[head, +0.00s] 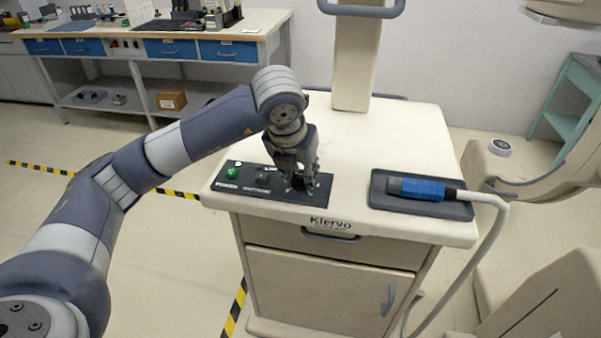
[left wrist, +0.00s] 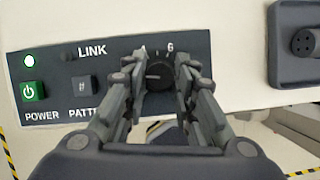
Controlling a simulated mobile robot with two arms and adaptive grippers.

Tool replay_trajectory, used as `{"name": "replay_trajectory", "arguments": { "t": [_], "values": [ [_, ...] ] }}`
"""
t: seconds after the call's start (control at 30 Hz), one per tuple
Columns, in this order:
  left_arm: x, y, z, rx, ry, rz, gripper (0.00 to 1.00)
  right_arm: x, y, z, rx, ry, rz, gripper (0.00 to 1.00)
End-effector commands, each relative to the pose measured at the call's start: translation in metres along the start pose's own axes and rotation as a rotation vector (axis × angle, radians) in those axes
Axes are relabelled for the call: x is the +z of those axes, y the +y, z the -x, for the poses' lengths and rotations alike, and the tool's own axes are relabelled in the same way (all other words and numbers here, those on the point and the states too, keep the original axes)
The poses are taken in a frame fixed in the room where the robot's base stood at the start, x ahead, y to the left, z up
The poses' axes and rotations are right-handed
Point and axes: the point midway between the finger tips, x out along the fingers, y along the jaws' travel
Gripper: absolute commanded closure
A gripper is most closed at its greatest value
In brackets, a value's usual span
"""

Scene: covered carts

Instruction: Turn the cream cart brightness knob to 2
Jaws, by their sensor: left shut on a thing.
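The cream cart (head: 390,130) stands in front of me with a black control panel (head: 230,181) on its top near the front left edge. My left gripper (head: 298,186) points down over the panel's right part. In the left wrist view its fingers (left wrist: 174,85) are shut on the black brightness knob (left wrist: 160,72), one on each side. The knob's pale pointer mark faces left. Of the scale, a 6 and part of another mark show above the knob; the fingers hide the other numbers. My right gripper is not in view.
A workbench (head: 262,24) stands behind.

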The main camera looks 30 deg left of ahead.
Motion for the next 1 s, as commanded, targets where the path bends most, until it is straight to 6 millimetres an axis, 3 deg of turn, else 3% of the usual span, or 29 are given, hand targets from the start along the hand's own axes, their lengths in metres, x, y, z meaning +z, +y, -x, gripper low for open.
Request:
{"name": "replay_trajectory", "arguments": {
  "t": [0.23, 0.27, 0.33, 0.73, 0.87, 1.0],
  "values": [
    [0.001, 0.0, 0.001, -0.001, -0.003, 0.001, 0.98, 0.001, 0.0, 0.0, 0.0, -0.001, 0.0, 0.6],
    [0.001, 0.0, 0.001, -0.001, -0.003, 0.001, 0.7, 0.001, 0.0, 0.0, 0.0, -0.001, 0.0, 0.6],
    [0.001, 0.0, 0.001, 0.0, -0.003, 0.001, 0.54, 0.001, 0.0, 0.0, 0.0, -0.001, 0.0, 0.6],
    [0.001, 0.0, 0.004, -0.001, -0.002, -0.001, 0.54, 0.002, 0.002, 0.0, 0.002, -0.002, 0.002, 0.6],
    [0.002, 0.0, 0.02, -0.002, -0.005, -0.001, 0.54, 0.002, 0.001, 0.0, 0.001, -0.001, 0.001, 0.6],
    [0.002, 0.0, 0.05, -0.003, -0.007, -0.002, 0.54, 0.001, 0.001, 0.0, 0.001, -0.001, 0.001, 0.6]
  ]
}}
